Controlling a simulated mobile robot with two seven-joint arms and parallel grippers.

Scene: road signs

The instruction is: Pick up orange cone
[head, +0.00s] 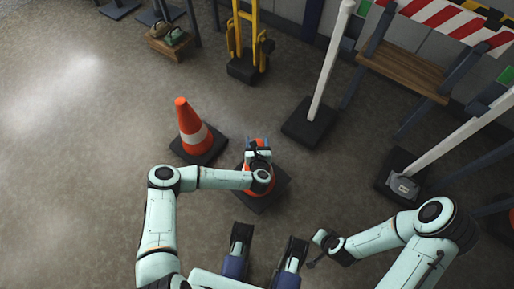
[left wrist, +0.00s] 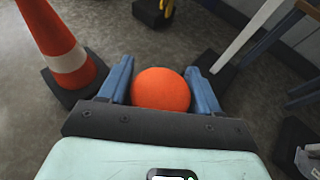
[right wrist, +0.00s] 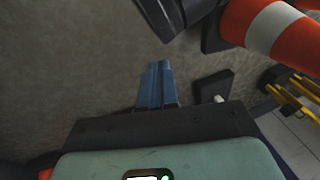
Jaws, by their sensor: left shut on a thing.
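An orange cone (head: 263,187) on a dark square base stands in front of me, mostly hidden under my left arm in the head view. My left gripper (head: 258,148) is shut on this cone from above; in the left wrist view its rounded orange top (left wrist: 161,89) sits between the two blue fingers. A second orange cone (head: 187,118) with a white band stands upright just left of it; it also shows in the left wrist view (left wrist: 52,35). My right gripper (right wrist: 158,82) is shut and empty, its blue fingers together.
A white post on a dark base (head: 308,122) stands to the right of the cones. A yellow hand-truck-like frame (head: 244,45) stands behind. A striped barrier (head: 445,18) is at upper right. The floor at left is clear.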

